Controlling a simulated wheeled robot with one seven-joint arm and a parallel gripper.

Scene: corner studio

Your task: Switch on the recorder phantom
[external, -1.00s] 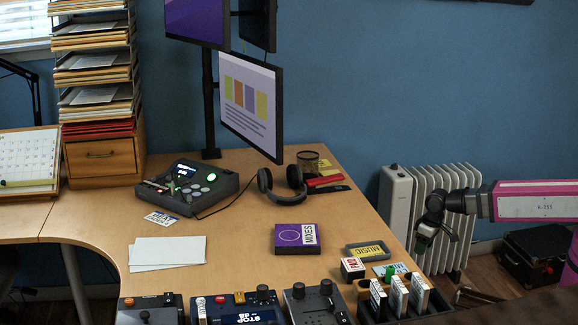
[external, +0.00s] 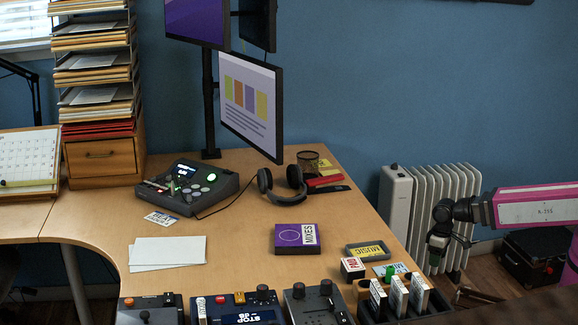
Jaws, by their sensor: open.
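A dark device (external: 268,317) with a lit screen reading "STOP" and "dB" sits at the desk's front edge, cut by the frame bottom. It looks like the recorder. It has a red button, an orange part and dark knobs on top; I cannot make out a phantom switch or its state. My gripper (external: 437,252) hangs pointing down past the desk's right edge, in front of the radiator. It is open and empty, well to the right of the device and apart from it.
Two more dark devices (external: 150,310) (external: 298,305) flank the recorder. A black rack (external: 372,310) of labelled upright boxes stands between it and my arm. A purple MIXES box (external: 288,240), headphones (external: 268,190) and a mixer (external: 220,190) lie farther back.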

